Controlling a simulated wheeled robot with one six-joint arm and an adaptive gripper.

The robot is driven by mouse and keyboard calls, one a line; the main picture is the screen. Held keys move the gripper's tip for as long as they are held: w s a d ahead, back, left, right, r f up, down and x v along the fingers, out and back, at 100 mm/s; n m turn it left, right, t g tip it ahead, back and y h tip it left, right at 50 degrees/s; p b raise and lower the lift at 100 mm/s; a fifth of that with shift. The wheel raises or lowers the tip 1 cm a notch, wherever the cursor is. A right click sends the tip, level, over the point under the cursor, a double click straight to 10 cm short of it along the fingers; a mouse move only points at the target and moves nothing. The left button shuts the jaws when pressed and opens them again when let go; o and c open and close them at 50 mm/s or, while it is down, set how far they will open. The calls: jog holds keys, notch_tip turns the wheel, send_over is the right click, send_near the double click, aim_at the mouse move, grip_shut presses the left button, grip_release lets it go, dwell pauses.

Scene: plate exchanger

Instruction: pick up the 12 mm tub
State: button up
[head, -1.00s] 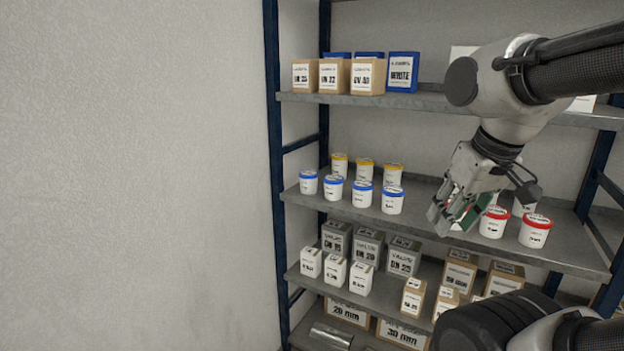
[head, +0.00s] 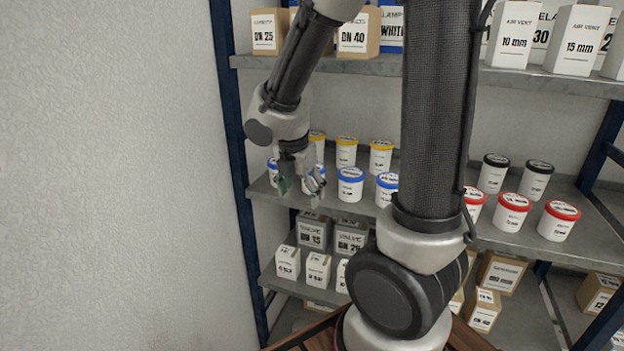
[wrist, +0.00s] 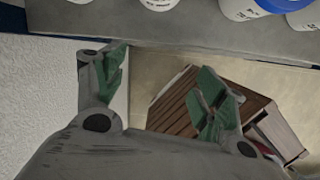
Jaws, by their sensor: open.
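White tubs stand on the middle shelf (head: 415,213) in the head view: blue-lidded tubs (head: 350,185) in front, yellow-lidded tubs (head: 346,152) behind, red-lidded (head: 511,213) and black-lidded tubs (head: 493,174) at right. Their size labels are too small to read, so I cannot tell which is the 12 mm tub. My gripper (head: 301,186) is open and empty in front of the left blue-lidded tubs, partly hiding them. In the wrist view my open gripper (wrist: 165,88) has its green-padded fingers apart, with nothing between them. White tubs (wrist: 240,8) show beyond the shelf edge at the top.
Grey valve boxes (head: 350,236) and small white boxes (head: 288,262) fill the shelf below. Air vent boxes (head: 577,40) stand on the upper shelf. A blue rack post (head: 228,110) stands left, beside the bare wall (head: 110,170). A brown slatted surface (wrist: 180,95) lies below in the wrist view.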

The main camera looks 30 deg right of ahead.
aim_at(308, 195)
jog(key=w+d, duration=0.1)
jog(key=w+d+f+n, duration=0.1)
jog(key=w+d, duration=0.1)
jog(key=w+d+n, duration=0.1)
jog(key=w, duration=0.1)
jog(key=shift+d+f, duration=0.15)
jog(key=shift+f, duration=0.2)
jog(key=shift+w+d, duration=0.25)
jog(key=shift+d, duration=0.25)
jog(key=w+d, duration=0.2)
jog(key=d, duration=0.1)
jog(key=shift+w+d+f, duration=0.3)
jog(key=shift+w+f, duration=0.05)
jog(key=shift+f, duration=0.25)
jog(key=shift+w, duration=0.1)
jog(key=c, duration=1.3)
jog(key=shift+r, duration=0.2)
jog(key=shift+r, duration=0.4)
